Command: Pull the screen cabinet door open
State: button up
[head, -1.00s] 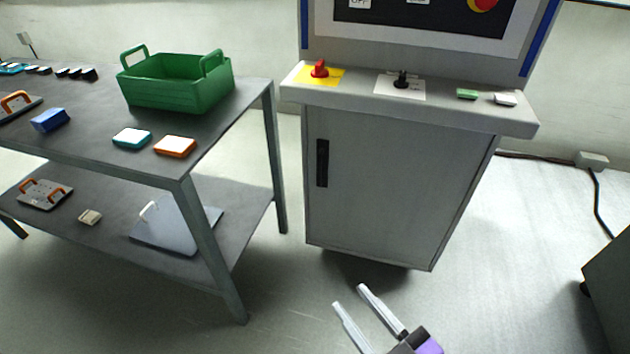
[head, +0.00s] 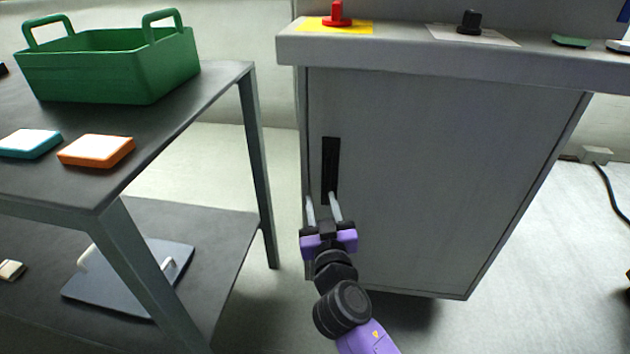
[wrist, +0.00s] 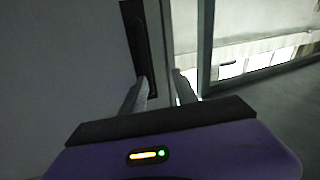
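The grey screen cabinet door (head: 430,180) is closed, flush with its frame. Its black upright handle (head: 330,165) sits near the door's left edge, and it also shows at the top in the wrist view (wrist: 138,35). My gripper (head: 322,200) is at the handle's lower end, its two pale fingers pointing up towards it. The fingers are apart. In the wrist view my gripper (wrist: 165,85) has one finger over the lower part of the handle and the other beyond the cabinet's edge. Nothing is seen clasped between them.
A workbench (head: 170,125) stands to the left, its leg (head: 258,170) close to the cabinet. It bears a green crate (head: 110,70) and teal and orange boxes. The cabinet's control ledge (head: 430,60) juts out above the door.

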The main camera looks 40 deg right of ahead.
aim_at(328, 186)
jog(key=shift+w+d+f+m+g+h, duration=0.2)
jog(key=shift+w+d+m, duration=0.15)
jog(key=shift+w+d, duration=0.65)
jog(key=shift+w+d+f+m+g+h, duration=0.2)
jog(key=shift+w+d+m, duration=0.2)
jog(key=shift+w+d, duration=0.65)
jog(key=shift+w+d+f+m+g+h, duration=0.15)
jog(key=shift+w+d+m, duration=0.3)
jog(key=shift+d, duration=1)
jog(key=shift+w, duration=0.1)
jog(key=shift+c, duration=0.3)
grip_shut()
